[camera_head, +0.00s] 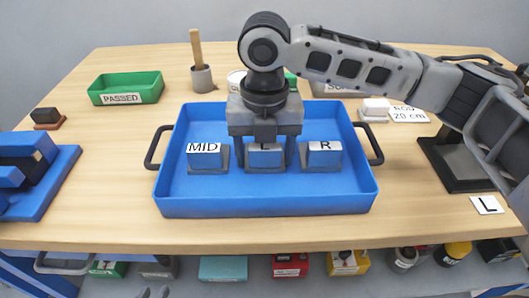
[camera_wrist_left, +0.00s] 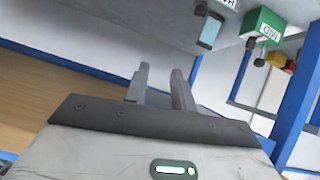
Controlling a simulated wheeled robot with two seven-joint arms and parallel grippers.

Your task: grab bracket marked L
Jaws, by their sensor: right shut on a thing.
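The gripper hides the top of the label. The bracket marked MID (camera_head: 203,161) is to its left and the bracket marked R (camera_head: 323,158) to its right, both in the tray. My left gripper (camera_wrist_left: 160,70) shows in the left wrist view with its fingers apart and nothing between them.
A green PASSED bin (camera_head: 125,88) stands at the back left. A holder with a wooden handle (camera_head: 201,75) is behind the tray. A blue fixture (camera_head: 38,178) is at the left edge. A white L card (camera_head: 487,204) lies at the right front. Containers fill the shelf below.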

